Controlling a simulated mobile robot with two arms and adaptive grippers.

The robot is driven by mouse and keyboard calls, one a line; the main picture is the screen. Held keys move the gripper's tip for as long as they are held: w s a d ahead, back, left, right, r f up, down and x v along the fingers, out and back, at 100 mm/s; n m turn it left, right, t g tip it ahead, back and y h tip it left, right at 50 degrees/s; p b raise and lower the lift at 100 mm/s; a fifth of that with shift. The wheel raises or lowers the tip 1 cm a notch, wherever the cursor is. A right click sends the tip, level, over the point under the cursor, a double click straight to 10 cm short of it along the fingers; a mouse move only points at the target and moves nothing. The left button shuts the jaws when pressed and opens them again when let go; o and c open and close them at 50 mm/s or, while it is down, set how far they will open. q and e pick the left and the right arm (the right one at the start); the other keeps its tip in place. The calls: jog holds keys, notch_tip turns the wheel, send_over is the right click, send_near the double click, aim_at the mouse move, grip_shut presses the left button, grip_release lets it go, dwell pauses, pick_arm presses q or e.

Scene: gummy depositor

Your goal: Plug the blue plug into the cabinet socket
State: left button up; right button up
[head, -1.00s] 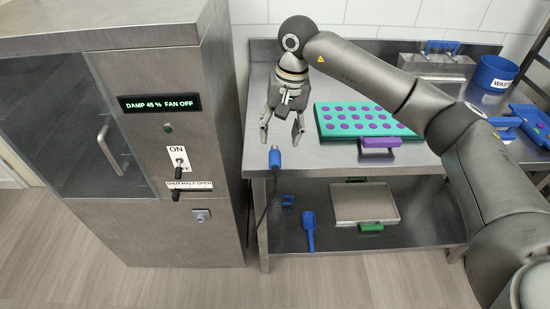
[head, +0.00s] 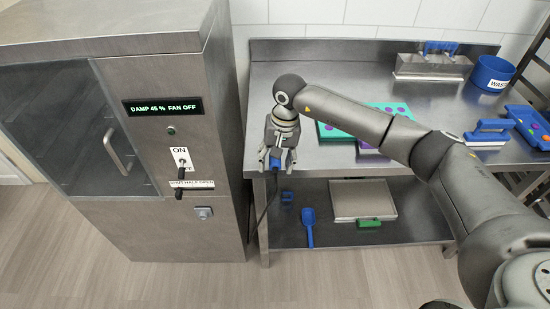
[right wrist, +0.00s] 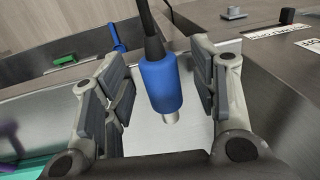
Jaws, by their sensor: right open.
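The blue plug (head: 275,163) lies at the front left edge of the steel table, with its black cable hanging down over the edge. In the right wrist view the plug (right wrist: 161,84) stands between the two fingers, with gaps on both sides and its metal end toward the palm. My right gripper (head: 277,161) is open around it and points down at the table edge. The cabinet socket (head: 204,212) is a small grey fitting low on the cabinet front; a grey fitting also shows at the top of the right wrist view (right wrist: 233,13). My left gripper is not in view.
The steel cabinet (head: 222,110) stands left of the table, with switches and a display reading DAMP 45 % FAN OFF. A teal mould tray (head: 330,131) is partly behind my arm. A blue scoop (head: 309,228) and a steel tray (head: 362,199) are on the lower shelf.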

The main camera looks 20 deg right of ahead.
aim_at(274, 160)
jog(key=c, duration=1.1)
jog(key=shift+r, duration=0.15)
jog(key=shift+r+b, duration=0.2)
jog(key=shift+b, duration=0.15)
notch_tip(274, 160, up, 2)
jog(key=shift+r+b, duration=0.2)
jog(key=shift+b, duration=0.7)
jog(key=s+a+r+b, duration=0.1)
jog(key=s+r, duration=0.2)
jog(key=s, duration=0.1)
jog(key=s+a+r+b, duration=0.1)
jog(key=s+r, duration=0.2)
jog(key=s, duration=0.2)
jog(key=s+a+r+b, duration=0.2)
jog(key=s+r, duration=0.2)
jog(key=shift+s, duration=0.25)
